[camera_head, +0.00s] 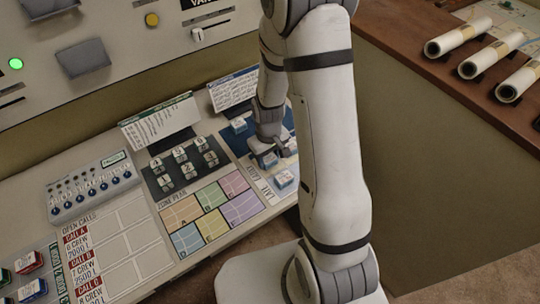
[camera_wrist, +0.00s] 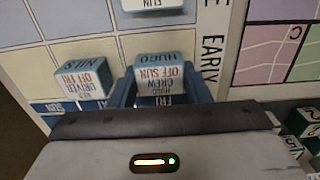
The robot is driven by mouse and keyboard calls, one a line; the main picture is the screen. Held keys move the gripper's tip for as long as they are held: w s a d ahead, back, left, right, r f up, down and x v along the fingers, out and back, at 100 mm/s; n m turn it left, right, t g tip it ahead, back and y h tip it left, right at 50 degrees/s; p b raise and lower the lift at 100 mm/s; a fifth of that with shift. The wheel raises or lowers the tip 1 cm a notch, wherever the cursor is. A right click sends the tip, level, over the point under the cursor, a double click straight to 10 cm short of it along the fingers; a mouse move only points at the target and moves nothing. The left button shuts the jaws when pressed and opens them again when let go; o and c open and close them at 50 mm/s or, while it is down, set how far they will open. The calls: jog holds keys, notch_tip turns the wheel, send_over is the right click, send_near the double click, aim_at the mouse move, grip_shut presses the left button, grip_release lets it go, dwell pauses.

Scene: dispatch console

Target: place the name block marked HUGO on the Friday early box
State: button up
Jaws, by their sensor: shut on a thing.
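The HUGO name block (camera_wrist: 160,72) is white-topped with blue sides and also reads CREW, OFF and SUN. My gripper (camera_wrist: 160,92) is shut on it, with a blue finger on each side. In the head view my gripper (camera_head: 266,155) points down at the blue and pale roster board (camera_head: 250,150), low over it; I cannot tell whether the block touches the board. Labels FRI and SUN show near the gripper in the wrist view, and EARLY (camera_wrist: 212,50) runs along the board's edge. The Friday early box cannot be made out clearly; my gripper hides part of the board.
The NILS block (camera_wrist: 84,78) stands close left of the held block. Another block (camera_wrist: 155,5) is at the wrist view's top edge. A further block (camera_head: 238,125) lies at the board's far end. Coloured zone map (camera_head: 210,215) and number keys (camera_head: 183,165) lie left of the board.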

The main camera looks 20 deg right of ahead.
aim_at(268, 157)
jog(key=o, duration=1)
notch_tip(268, 157, up, 12)
jog(key=s+r+m+t, duration=0.1)
jog(key=s+r, duration=0.3)
jog(key=s, duration=0.1)
jog(key=s+r+m+t, duration=0.1)
jog(key=s+r, duration=0.3)
jog(key=r, duration=0.1)
jog(key=s+r+m+t, duration=0.1)
jog(key=s+r, duration=0.4)
jog(key=shift+s+d+r+m+b, duration=0.25)
jog(key=shift+s+m+b, duration=0.05)
